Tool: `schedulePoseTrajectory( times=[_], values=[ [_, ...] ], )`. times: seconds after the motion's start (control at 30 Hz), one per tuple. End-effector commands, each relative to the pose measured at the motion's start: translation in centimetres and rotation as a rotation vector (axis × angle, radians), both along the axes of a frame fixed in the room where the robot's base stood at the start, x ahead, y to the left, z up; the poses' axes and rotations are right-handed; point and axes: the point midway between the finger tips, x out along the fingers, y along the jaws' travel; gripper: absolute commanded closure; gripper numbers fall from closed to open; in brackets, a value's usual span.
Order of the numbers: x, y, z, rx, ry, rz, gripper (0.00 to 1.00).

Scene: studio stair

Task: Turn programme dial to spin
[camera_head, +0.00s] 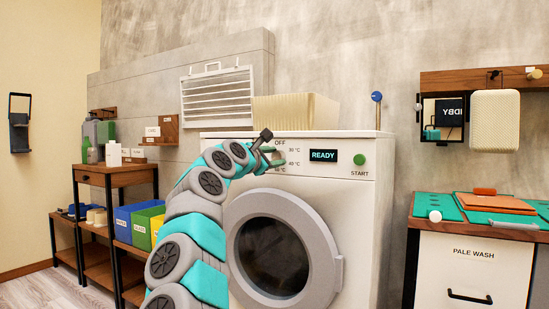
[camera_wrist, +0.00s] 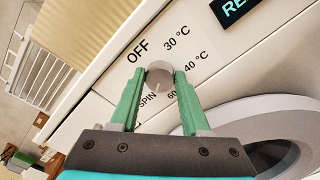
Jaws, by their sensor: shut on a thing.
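The programme dial (camera_wrist: 159,77) is a small round grey knob on the white front panel of the washing machine (camera_head: 372,215). Labels OFF, 30 °C, 40 °C, 60 and SPIN surround it in the wrist view; SPIN is at its lower left, partly behind a finger. My gripper (camera_wrist: 160,84) is shut on the dial, with one green finger on each side. In the head view my gripper (camera_head: 268,150) is at the panel and hides the dial. I cannot tell which label the dial points at. The display (camera_head: 323,156) reads READY.
The green START button (camera_head: 359,160) is right of the display. The round door (camera_head: 272,258) is below, close under my arm. A ribbed cream box (camera_head: 295,111) and a blue-topped post (camera_head: 377,97) stand on top. Shelves with bins (camera_head: 133,222) are at left.

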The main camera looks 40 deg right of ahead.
Motion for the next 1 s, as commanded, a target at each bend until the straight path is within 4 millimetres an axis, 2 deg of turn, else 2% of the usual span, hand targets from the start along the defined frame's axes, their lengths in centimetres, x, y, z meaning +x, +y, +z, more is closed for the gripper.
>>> schedulePoseTrajectory(
  times=[0.03,0.07,0.3,0.67,1.0],
  values=[
    [0.0,0.0,-0.1,0.002,0.000,0.001,1.00],
    [0.0,0.0,-0.1,0.002,0.000,0.001,0.52],
    [0.0,0.0,0.0,0.001,0.001,0.000,0.25],
    [-0.1,0.4,-0.1,0.000,-0.001,0.001,0.24],
    [-1.5,3.9,-0.3,0.000,-0.001,0.001,0.24]
  ],
)
